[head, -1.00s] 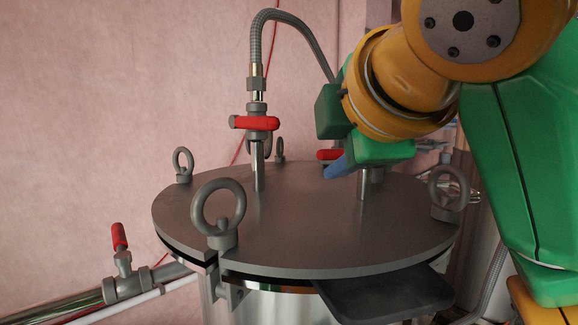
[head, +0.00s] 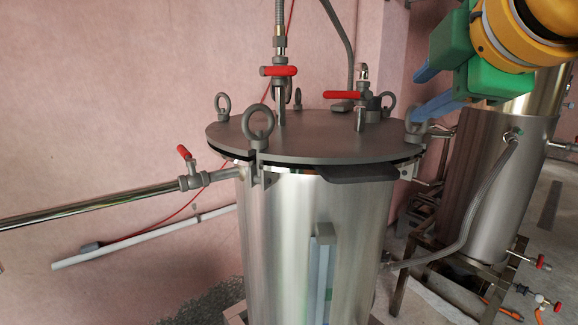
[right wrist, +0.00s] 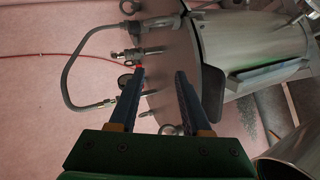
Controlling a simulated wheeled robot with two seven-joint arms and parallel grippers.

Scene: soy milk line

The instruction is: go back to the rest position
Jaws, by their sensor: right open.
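My right gripper (head: 416,97) is in the upper right of the head view, with its blue fingers apart and nothing between them. It is by the right side of the tank lid (head: 330,146), apart from the red-handled valve (head: 345,95) on the lid's right part. In the right wrist view the two fingers of my right gripper (right wrist: 160,72) are spread and empty, with the lid (right wrist: 184,50) beyond them. My left gripper is in neither view.
The steel tank (head: 275,215) stands under the lid, with ring bolts (head: 257,122) and another red valve (head: 280,71) on top. A pipe (head: 100,203) leaves it to the left. A second steel tank (head: 485,180) with a hose stands at the right. A pink wall is behind.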

